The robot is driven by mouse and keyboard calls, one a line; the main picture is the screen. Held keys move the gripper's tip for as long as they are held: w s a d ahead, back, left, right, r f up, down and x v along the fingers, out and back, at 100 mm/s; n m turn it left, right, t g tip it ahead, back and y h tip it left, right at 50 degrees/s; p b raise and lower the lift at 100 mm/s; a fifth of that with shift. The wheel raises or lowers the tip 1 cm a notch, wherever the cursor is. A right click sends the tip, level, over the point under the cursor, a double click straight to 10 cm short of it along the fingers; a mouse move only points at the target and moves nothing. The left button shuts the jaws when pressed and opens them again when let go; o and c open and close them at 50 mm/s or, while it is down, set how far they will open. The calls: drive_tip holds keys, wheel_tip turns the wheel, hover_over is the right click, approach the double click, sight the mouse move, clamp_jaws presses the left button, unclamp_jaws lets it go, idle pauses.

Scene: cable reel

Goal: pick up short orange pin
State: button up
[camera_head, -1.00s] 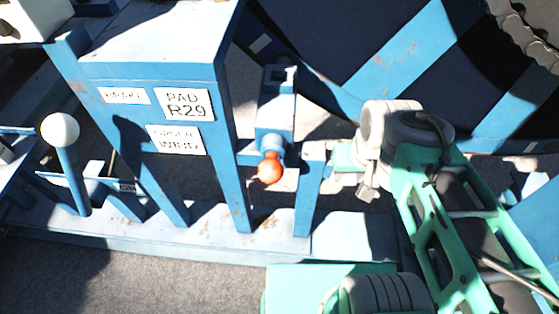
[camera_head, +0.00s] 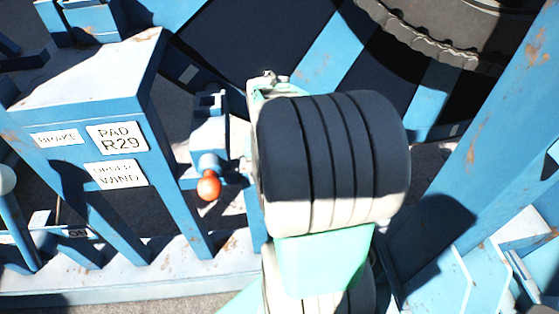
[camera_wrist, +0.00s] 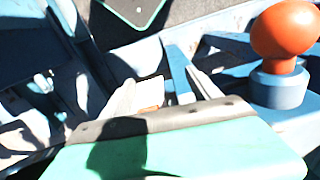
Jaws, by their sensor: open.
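An orange ball-shaped knob (camera_head: 209,185) sits on a short blue stem on the blue frame in the head view. What looks like the same knob is large at the upper right of the wrist view (camera_wrist: 285,30), on a round blue collar. A small orange patch (camera_wrist: 149,109) shows just beyond my gripper's grey edge; I cannot tell whether it is the short orange pin. My gripper (camera_wrist: 160,92) is open, with the knob to its right and apart from it. In the head view my arm hides the gripper.
A blue post with a sign panel (camera_head: 117,138) stands left of the knob. The dark and blue reel (camera_head: 335,45) is behind, and a thick blue beam (camera_head: 480,130) is at the right.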

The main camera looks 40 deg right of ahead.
drive_tip(key=w+d+m, duration=0.1)
drive_tip(key=d+m, duration=0.1)
drive_tip(key=w+d+r+m, duration=0.1)
drive_tip(key=d+m, duration=0.1)
drive_tip(key=d, duration=0.1)
drive_tip(key=w+d+m, duration=0.1)
drive_tip(key=d+m, duration=0.1)
drive_tip(key=d, duration=0.1)
drive_tip(key=shift+w+r, duration=0.1)
drive_tip(key=shift+r, duration=0.1)
drive_tip(key=m, duration=0.2)
drive_tip(key=w+d+r+m, duration=0.1)
drive_tip(key=m, duration=0.1)
drive_tip(key=r+m, duration=0.1)
drive_tip(key=m, duration=0.1)
drive_tip(key=shift+w+d+r, duration=0.2)
drive_tip(key=shift+w+d, duration=0.1)
drive_tip(key=shift+d, duration=0.05)
drive_tip(key=shift+w+d+r+m, duration=0.15)
drive_tip(key=shift+r+m, duration=0.15)
drive_tip(key=shift+m, duration=0.8)
drive_tip(key=shift+r+m, duration=0.1)
drive_tip(key=shift+m, duration=1.2)
drive_tip(key=f, duration=0.2)
drive_tip(key=f+p, duration=0.1)
drive_tip(key=f, duration=0.4)
drive_tip(key=shift+a+f, duration=0.25)
drive_tip(key=shift+f, duration=0.15)
clamp_jaws()
drive_tip(key=shift+r, duration=0.1)
